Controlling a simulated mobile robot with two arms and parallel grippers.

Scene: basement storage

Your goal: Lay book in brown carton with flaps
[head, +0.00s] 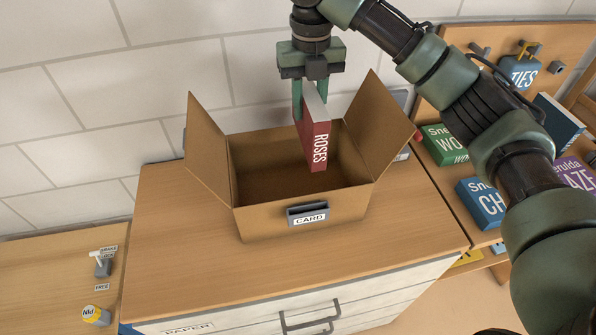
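A red book marked ROSES (318,148) hangs upright with its spine facing me. My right gripper (311,98), on the arm coming in from the right, is shut on the book's top end. The brown carton with flaps (262,219) stands on a wooden cabinet top, with its left and right flaps raised. A CARD label is on its front. The book is over the carton's opening, and its lower end overlaps the inside in the picture. I cannot tell whether it touches the carton floor. The carton looks otherwise empty. My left gripper is not in view.
The cabinet top (180,250) is clear left of and in front of the carton. A white block wall (90,100) is behind. Several books, including a green one (445,147) and a blue one (482,205), are at the right.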

